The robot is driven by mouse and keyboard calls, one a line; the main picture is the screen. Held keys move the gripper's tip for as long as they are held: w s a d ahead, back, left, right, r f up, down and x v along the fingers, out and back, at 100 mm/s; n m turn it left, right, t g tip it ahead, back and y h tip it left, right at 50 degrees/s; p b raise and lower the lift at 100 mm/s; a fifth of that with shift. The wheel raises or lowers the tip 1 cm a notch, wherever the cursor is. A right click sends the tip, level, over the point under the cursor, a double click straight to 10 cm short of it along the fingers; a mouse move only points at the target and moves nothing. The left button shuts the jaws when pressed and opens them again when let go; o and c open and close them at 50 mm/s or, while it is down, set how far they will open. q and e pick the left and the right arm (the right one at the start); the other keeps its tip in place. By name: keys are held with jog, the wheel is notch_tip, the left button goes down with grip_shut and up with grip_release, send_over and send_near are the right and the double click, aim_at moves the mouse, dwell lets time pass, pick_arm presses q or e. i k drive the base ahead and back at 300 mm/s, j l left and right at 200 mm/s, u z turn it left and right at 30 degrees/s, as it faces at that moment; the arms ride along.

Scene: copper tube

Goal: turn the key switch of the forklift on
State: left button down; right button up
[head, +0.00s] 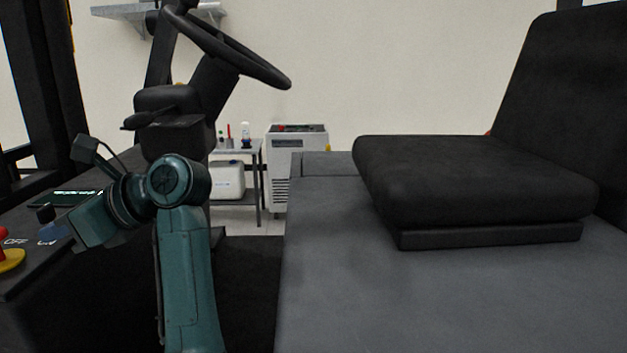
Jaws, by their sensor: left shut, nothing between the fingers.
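The forklift's dash panel (25,270) is at the left edge, with a white OFF label (15,241) and further white marks to its right, partly covered. My left gripper (52,233) comes in over the panel beside these marks, pointing down-left. Its fingers are small and dim here; they are shut with nothing between them. A small dark knob-like piece (45,213) stands just behind the fingertips; I cannot tell whether it is the key switch. The key and its position cannot be made out, nor whether the fingers touch it. My right gripper is out of view.
A red button on a yellow base (9,261) sits at the panel's left edge. A dark screen (65,198) lies behind the gripper. The steering wheel (240,60) and column rise above my arm. The black seat (470,180) is at right.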

aim_at(46, 214)
jog(key=k, duration=0.9)
